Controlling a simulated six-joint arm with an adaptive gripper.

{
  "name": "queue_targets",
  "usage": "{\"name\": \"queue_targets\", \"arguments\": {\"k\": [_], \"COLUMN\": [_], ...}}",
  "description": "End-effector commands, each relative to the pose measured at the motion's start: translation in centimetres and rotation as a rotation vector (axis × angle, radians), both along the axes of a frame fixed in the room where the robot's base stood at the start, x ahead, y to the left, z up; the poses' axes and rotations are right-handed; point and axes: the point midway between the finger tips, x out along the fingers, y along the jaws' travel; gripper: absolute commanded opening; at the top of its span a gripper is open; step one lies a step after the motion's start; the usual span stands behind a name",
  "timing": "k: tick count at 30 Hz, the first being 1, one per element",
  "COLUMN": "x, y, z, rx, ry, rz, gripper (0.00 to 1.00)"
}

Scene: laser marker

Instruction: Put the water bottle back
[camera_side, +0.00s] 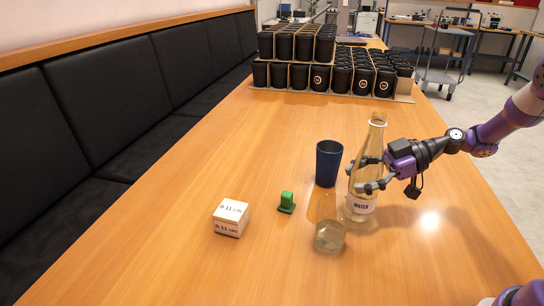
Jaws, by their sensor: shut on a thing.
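The water bottle (361,206) is clear glass with a white label reading WATER. It stands upright at the right of the table, and its base appears to be on or very close to the tabletop. My gripper (367,175) reaches in from the right and is shut on the bottle's body, above the label. The fingers wrap the side of the bottle, and part of the glass is hidden behind them.
A dark blue cup (328,163) stands just left of the bottle. A clear glass (329,237) stands in front. A green block (287,201) and a white labelled box (231,218) are further left. Stacked black cups (320,78) fill the far end. The table's left side (130,240) is clear.

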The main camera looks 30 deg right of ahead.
Motion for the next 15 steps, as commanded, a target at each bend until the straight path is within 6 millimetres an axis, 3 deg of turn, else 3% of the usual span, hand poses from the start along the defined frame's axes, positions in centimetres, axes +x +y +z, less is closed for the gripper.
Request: {"name": "queue_targets", "arguments": {"k": [5,15], "x": [0.4,1.6], "y": [0.0,0.4], "z": [1.2,9.7], "rx": [-0.002,-0.001], "ry": [-0.004,-0.011], "rz": [-0.042,-0.378], "gripper": [0.10,0.10]}}
